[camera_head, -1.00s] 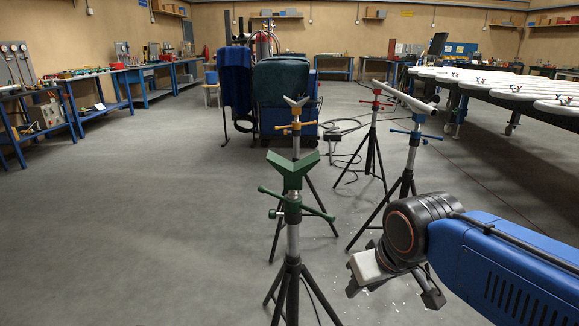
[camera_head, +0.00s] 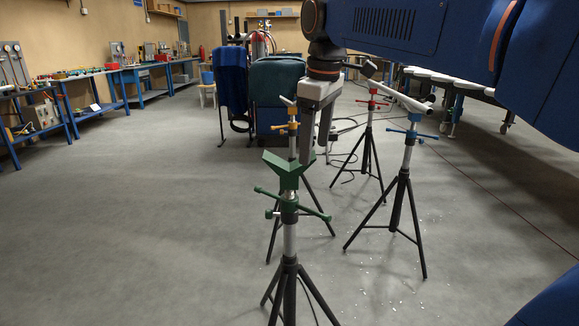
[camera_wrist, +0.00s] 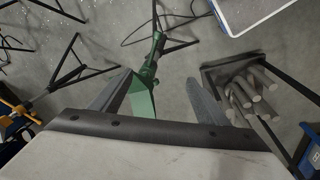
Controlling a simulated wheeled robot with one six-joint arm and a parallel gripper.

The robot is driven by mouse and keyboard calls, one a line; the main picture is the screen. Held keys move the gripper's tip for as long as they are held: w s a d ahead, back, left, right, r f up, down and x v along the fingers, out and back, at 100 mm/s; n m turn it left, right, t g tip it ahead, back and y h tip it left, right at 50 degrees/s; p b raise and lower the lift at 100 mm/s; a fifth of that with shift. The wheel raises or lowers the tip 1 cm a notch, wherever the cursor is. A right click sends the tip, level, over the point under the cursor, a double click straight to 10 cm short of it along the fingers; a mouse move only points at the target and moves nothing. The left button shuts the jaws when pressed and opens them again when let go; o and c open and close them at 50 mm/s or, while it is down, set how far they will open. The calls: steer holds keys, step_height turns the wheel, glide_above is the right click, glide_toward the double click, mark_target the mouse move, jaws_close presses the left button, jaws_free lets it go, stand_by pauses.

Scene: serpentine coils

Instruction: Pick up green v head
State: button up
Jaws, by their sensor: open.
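The green V head (camera_head: 288,168) sits on top of a stand with black tripod legs, its V opening upward, in the middle of the head view. My gripper (camera_head: 315,156) points down with its jaws open and empty. Its near finger overlaps the right arm of the V in the head view. In the wrist view the green V head (camera_wrist: 143,95) lies between the two fingers (camera_wrist: 158,95), nearer the left one. No contact can be made out. The lower stand is partly hidden in the wrist view.
An orange-headed stand (camera_head: 293,126) is just behind. A blue-collared stand (camera_head: 411,135) and a red-collared stand (camera_head: 370,105) are to the right, with a pale pipe (camera_head: 400,98) by their tops. A bundle of grey rods (camera_wrist: 250,95) shows in the wrist view. Floor at left is clear.

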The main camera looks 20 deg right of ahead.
steer(key=w+a+r+n+g, duration=0.2)
steer(key=w+a+r+n, duration=0.25)
steer(key=w+r, duration=0.55)
glide_above(285, 165)
steer(key=shift+n, duration=0.45)
step_height(285, 165, down, 13)
steer(key=shift+w+a+r, duration=0.1)
steer(key=shift+f, duration=2.75)
steer(key=shift+c, duration=0.4)
steer(key=c, duration=1.4)
steer(key=shift+r, duration=0.15)
